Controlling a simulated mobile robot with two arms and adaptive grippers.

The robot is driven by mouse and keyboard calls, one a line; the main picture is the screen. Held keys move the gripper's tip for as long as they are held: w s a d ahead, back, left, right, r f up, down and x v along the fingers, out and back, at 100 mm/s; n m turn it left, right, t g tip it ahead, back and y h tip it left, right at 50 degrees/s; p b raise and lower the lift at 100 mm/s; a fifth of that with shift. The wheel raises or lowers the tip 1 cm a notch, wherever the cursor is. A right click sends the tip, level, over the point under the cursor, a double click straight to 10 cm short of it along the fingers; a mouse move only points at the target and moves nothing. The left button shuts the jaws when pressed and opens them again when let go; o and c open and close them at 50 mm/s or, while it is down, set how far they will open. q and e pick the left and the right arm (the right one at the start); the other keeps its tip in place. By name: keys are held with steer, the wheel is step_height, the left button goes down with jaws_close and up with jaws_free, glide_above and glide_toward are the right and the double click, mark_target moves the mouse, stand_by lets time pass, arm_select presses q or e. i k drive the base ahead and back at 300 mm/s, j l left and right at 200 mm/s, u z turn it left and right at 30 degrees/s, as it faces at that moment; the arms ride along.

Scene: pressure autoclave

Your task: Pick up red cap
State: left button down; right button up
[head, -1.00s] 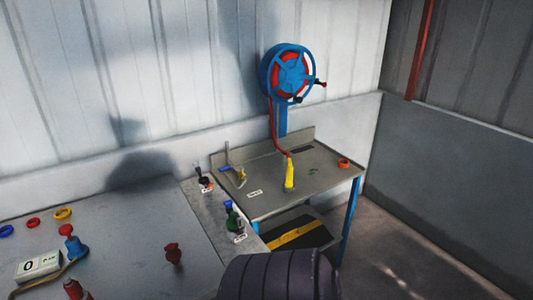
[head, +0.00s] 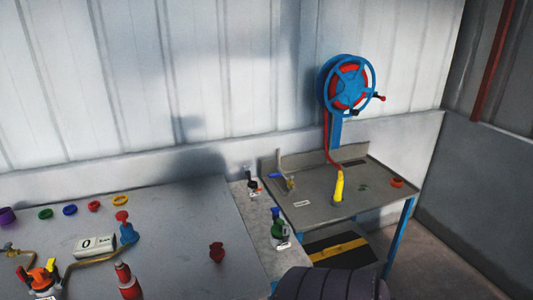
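Several small coloured rings or caps lie in a row at the back left of the grey table. The red one (head: 94,206) lies between a blue one (head: 70,210) and a yellow one (head: 120,200). A dark red knobbed piece (head: 217,252) stands apart near the table's right side. An orange-red ring (head: 397,183) lies on the further bench. The frames do not show for certain which is the red cap; the red piece in the row looks like one. Neither of my grippers is in view.
The grey table (head: 180,220) also holds a white counter box (head: 95,245), a blue fitting with a red top (head: 129,232) and a red fitting (head: 129,284). A blue hose reel (head: 347,85) hangs above the bench. A dark ribbed object (head: 335,284) rises at the bottom.

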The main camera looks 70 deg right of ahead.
mark_target(217, 252)
steer(key=z, duration=1.8)
